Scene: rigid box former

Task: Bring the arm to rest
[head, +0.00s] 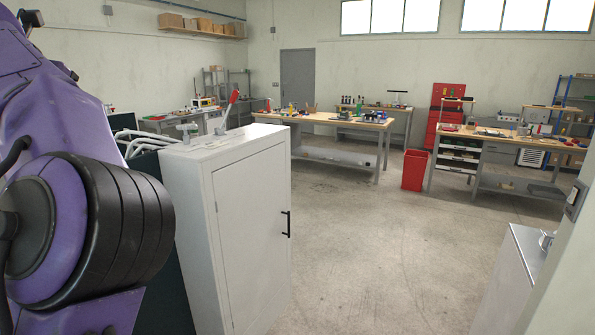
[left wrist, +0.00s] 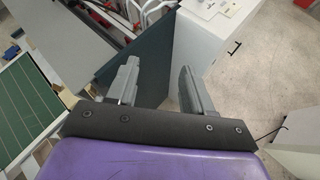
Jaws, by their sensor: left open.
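My left arm (head: 70,200) fills the left side of the head view, with its purple shell and black ribbed joint close to the camera. My left gripper (left wrist: 160,88) shows in the left wrist view, with its two grey fingers apart and nothing between them. It points toward a dark panel and the side of a white cabinet (left wrist: 210,40). The left gripper's fingers are not visible in the head view. My right gripper is in neither view.
A green panel (left wrist: 25,100) lies at the left in the wrist view. Workbenches (head: 330,120) and a red bin (head: 414,170) stand farther back. The middle floor is clear.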

